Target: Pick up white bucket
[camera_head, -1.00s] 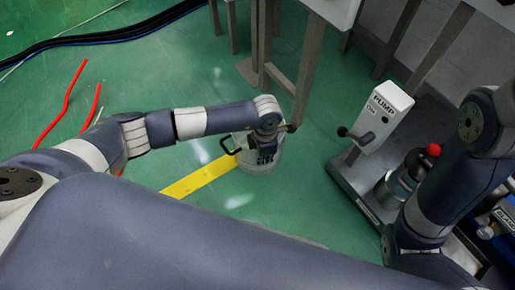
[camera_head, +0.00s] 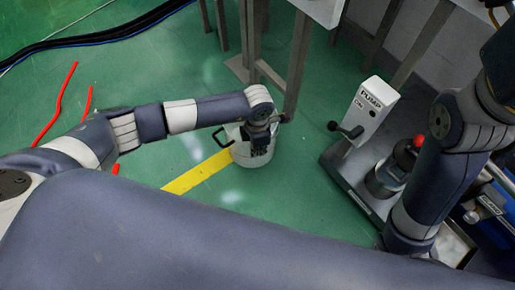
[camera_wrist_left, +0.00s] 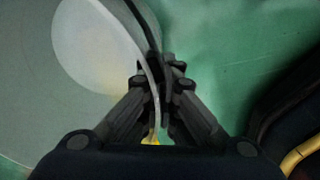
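The white bucket (camera_head: 242,159) is upright at the end of a yellow floor line, below the metal stand's legs. Its black handle (camera_head: 221,137) sticks out to the left. My left gripper (camera_head: 259,146) is over the bucket's right side and covers part of it. In the left wrist view the gripper (camera_wrist_left: 163,72) has its fingers close together with the bucket's thin rim between them, and the bucket's pale inside (camera_wrist_left: 95,45) fills the left. Whether the bucket touches the floor is hard to tell. My right gripper is outside the views.
A white pump box (camera_head: 370,105) with a black lever stands on a grey base right of the bucket. A red-topped canister (camera_head: 387,178) is beside it. Metal legs (camera_head: 297,65) rise behind the bucket. Red strips (camera_head: 62,95) and black cables lie at left. Green floor in front is clear.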

